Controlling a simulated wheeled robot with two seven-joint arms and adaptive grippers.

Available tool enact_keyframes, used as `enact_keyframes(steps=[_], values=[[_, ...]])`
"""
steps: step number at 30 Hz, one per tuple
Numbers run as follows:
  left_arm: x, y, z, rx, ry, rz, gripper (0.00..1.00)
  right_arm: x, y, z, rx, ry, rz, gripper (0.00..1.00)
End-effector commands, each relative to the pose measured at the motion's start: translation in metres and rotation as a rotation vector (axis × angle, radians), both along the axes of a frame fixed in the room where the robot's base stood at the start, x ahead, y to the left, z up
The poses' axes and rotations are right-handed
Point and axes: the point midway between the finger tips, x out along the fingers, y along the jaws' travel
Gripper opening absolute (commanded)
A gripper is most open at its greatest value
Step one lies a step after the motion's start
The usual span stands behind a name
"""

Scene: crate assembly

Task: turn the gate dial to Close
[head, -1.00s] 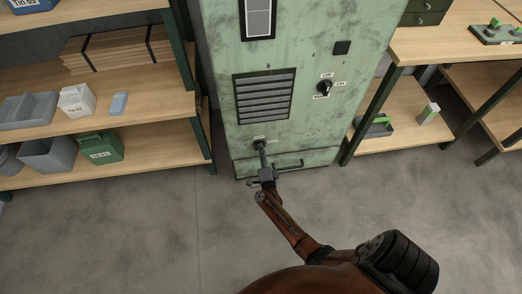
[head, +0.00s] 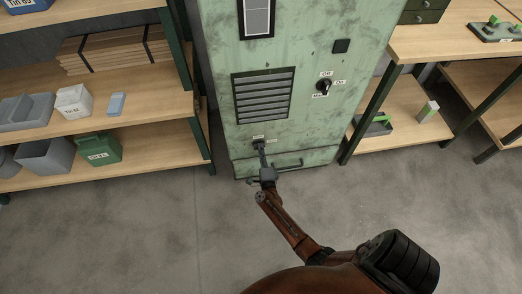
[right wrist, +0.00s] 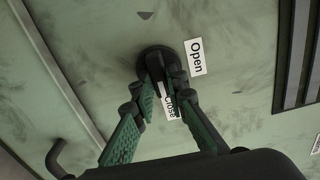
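The gate dial (right wrist: 153,62) is a round black knob low on the green cabinet (head: 215,50). It also shows small in the head view (head: 258,147). In the right wrist view, an "Open" label (right wrist: 195,57) sits right of it and a "Close" label (right wrist: 169,105) below it, partly covered by a finger. My right gripper (right wrist: 163,80) has its two green-padded fingers at the dial, one on each side of its handle. Whether they press on it cannot be told. The dial's exact pointing is partly hidden by the fingers. My left gripper is not in view.
A bar handle (head: 288,165) is beside the gripper at the cabinet's bottom. A vent (head: 263,97) and a second dial (head: 323,87) are higher up. Shelves with bins (head: 100,148) stand left, and a wooden workbench (head: 440,45) right. The floor in front is clear.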

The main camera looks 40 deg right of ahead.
Motion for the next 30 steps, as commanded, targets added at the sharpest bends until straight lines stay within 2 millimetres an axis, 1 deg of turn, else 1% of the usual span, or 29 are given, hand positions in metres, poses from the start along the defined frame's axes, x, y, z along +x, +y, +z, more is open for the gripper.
enact_keyframes(steps=[1,6,8,17,20,27,30], values=[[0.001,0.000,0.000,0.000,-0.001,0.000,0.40,-0.001,0.000,-0.002,0.003,0.002,0.000,0.16],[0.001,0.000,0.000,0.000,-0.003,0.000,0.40,-0.001,0.000,-0.001,0.002,0.001,-0.001,0.27],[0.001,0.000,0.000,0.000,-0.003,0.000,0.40,0.000,0.000,-0.001,0.001,0.000,-0.001,0.30],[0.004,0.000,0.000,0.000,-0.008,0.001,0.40,-0.003,0.002,-0.001,0.001,0.000,0.000,0.30],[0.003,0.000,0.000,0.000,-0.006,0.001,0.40,-0.011,0.008,-0.002,0.004,0.001,-0.001,0.30],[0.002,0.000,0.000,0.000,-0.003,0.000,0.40,-0.046,0.028,-0.002,0.003,0.002,-0.002,0.30],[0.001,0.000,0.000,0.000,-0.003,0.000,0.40,-0.056,0.034,-0.001,0.002,0.001,-0.001,0.30]])
